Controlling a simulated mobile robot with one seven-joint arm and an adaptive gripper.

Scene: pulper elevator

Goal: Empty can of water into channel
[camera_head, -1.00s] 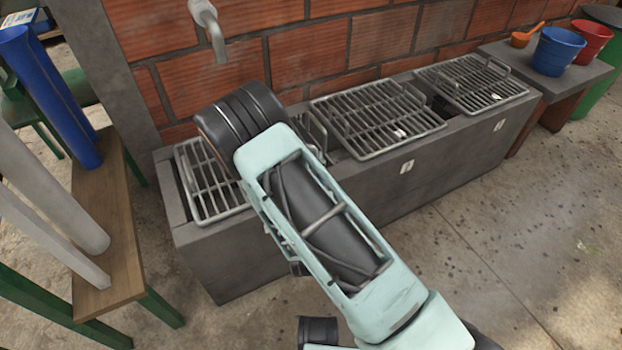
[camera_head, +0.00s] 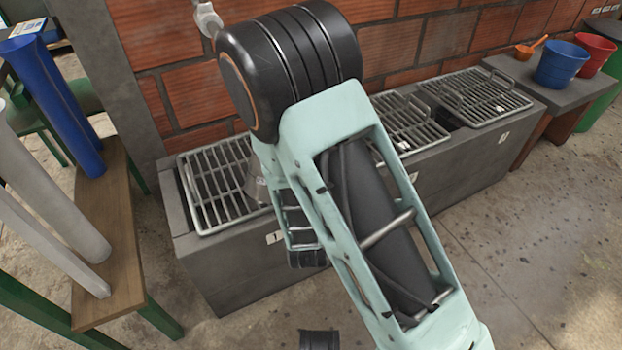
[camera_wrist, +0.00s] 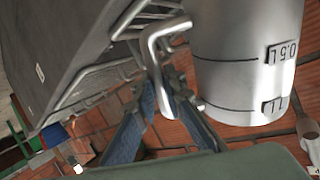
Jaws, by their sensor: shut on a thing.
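The can (camera_wrist: 245,65) is a grey metal cylinder with 0.5L and 1L marks, at the upper right of the wrist view. My gripper (camera_wrist: 162,88) is shut on its bent metal handle (camera_wrist: 168,28). The can's opening does not show, and I cannot tell whether water is inside. In the head view, part of the can (camera_head: 257,184) shows beside my arm, over the right part of the left grate (camera_head: 210,185). My arm hides the gripper there. The channel (camera_head: 235,275) is a long grey concrete trough with metal grates on top, along the brick wall.
A tap (camera_head: 207,18) sticks out of the wall above the trough. A wooden bench (camera_head: 118,225) with blue and white pipes stands at the left. Blue (camera_head: 560,58) and red (camera_head: 596,54) buckets stand on a ledge at the right. The floor in front is open.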

